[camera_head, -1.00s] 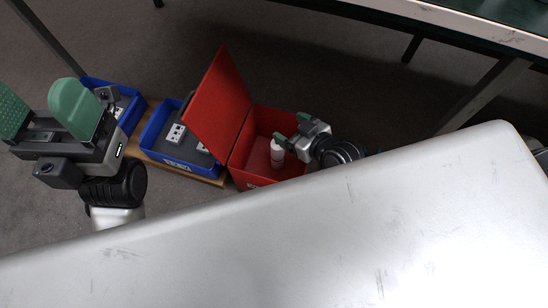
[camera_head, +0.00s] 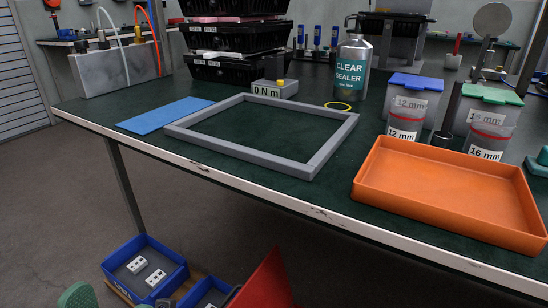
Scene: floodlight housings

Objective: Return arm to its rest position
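The task's object is my own arm, and little of either arm shows. The tip of one green finger of my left gripper (camera_head: 78,296) shows at the bottom left edge, below the table and left of a blue bin (camera_head: 118,270). The rest of that gripper is out of the frame, so its opening cannot be read. My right gripper is not in view. The upper part of a red lid (camera_head: 265,283) shows at the bottom middle.
The green table (camera_head: 230,172) holds a grey frame (camera_head: 240,165), a blue mat (camera_head: 165,114), an orange tray (camera_head: 450,195), a sealer can (camera_head: 353,68) and labelled jars (camera_head: 405,125). Black crates (camera_head: 235,65) stand behind. A second blue bin (camera_head: 206,292) is partly visible below.

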